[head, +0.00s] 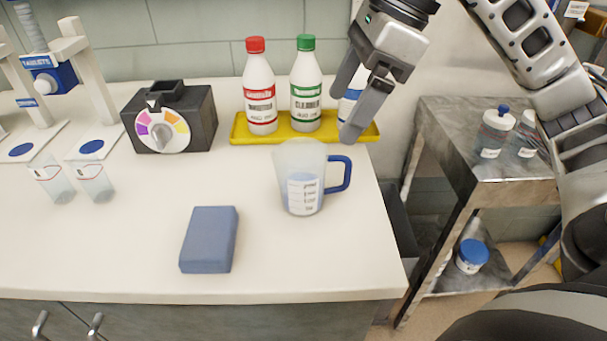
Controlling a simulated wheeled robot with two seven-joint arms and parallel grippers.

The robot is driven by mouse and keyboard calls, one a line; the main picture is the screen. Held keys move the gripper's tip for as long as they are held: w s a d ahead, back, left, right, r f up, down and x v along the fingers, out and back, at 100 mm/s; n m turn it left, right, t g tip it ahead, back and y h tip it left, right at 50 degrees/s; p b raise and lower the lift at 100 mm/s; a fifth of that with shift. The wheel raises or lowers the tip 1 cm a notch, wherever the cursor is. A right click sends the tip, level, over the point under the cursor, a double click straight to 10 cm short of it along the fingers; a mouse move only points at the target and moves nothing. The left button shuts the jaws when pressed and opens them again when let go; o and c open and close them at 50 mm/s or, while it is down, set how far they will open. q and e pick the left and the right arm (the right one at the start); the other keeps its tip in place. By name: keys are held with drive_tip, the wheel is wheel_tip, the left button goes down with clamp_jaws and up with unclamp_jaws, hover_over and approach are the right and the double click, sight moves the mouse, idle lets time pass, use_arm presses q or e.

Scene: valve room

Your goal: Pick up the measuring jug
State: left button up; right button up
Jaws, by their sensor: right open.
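The measuring jug (303,188) is clear with printed marks and a blue handle (340,173) on its right side. It stands upright on the white counter, near the counter's right end, and seems to hold some bluish liquid. My right gripper (349,108) is above and behind the jug's handle, with its fingers apart and pointing down. Nothing is between the fingers that I can tell is held, and the gripper looks clear of the jug. It partly hides a bottle on the yellow tray. My left gripper does not show.
A yellow tray (238,128) behind the jug carries a red-capped bottle (260,88) and a green-capped bottle (305,90). A blue block (209,240) lies front left. A black dial box (170,118) and two small beakers stand further left. A metal cart (465,130) stands right.

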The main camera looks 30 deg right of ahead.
sight(310, 165)
drive_tip(key=x, duration=1.1)
drive_tip(key=shift+a+f, duration=0.2)
drive_tip(key=shift+f, duration=0.05)
drive_tip(key=shift+w, duration=0.1)
drive_tip(key=c, duration=1.2)
